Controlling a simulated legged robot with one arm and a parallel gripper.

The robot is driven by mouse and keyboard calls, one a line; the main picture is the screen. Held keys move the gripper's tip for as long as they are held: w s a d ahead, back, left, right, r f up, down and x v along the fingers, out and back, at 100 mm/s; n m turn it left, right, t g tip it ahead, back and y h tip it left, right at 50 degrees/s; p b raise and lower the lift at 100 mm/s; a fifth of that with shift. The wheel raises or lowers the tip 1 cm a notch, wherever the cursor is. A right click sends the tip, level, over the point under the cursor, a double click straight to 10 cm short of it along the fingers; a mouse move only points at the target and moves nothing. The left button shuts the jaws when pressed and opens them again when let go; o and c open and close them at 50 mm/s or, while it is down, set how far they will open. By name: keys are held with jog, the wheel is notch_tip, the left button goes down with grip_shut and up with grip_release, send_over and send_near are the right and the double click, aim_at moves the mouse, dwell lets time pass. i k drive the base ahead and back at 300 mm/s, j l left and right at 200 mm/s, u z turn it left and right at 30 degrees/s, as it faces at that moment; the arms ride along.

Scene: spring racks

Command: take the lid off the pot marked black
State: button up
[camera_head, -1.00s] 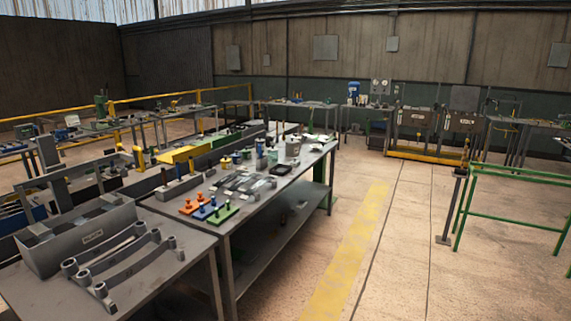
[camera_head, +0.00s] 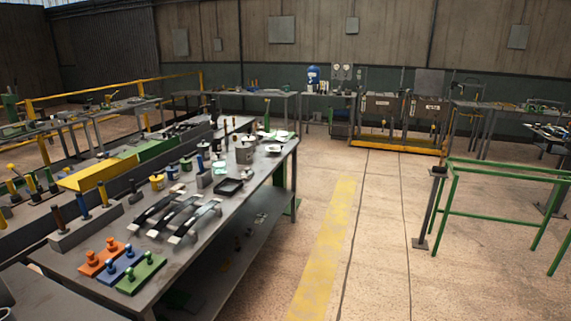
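Several small pots stand on the long grey workbench (camera_head: 100,265) to the left. A larger grey can (camera_head: 244,153) stands near the far end. Any markings are too small to read, so I cannot tell which pot is marked black. My gripper is not in view.
Orange (camera_head: 103,257), blue (camera_head: 122,269) and green (camera_head: 141,274) knobbed plates lie at the bench's near end, with dark-handled tools (camera_head: 178,213) behind. A green rail frame (camera_head: 500,215) stands at right. The floor between, with a yellow stripe (camera_head: 328,250), is clear.

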aim_at(243, 145)
jog(key=i, duration=1.9)
jog(key=i+u, duration=0.2)
jog(key=i, duration=0.25)
jog(key=i+l+u, duration=0.2)
jog(key=i, duration=0.25)
jog(key=i+l+u, duration=0.2)
jog(key=i, duration=0.25)
jog(key=i+l+u, duration=0.15)
jog(key=i, duration=0.25)
jog(key=l, duration=0.1)
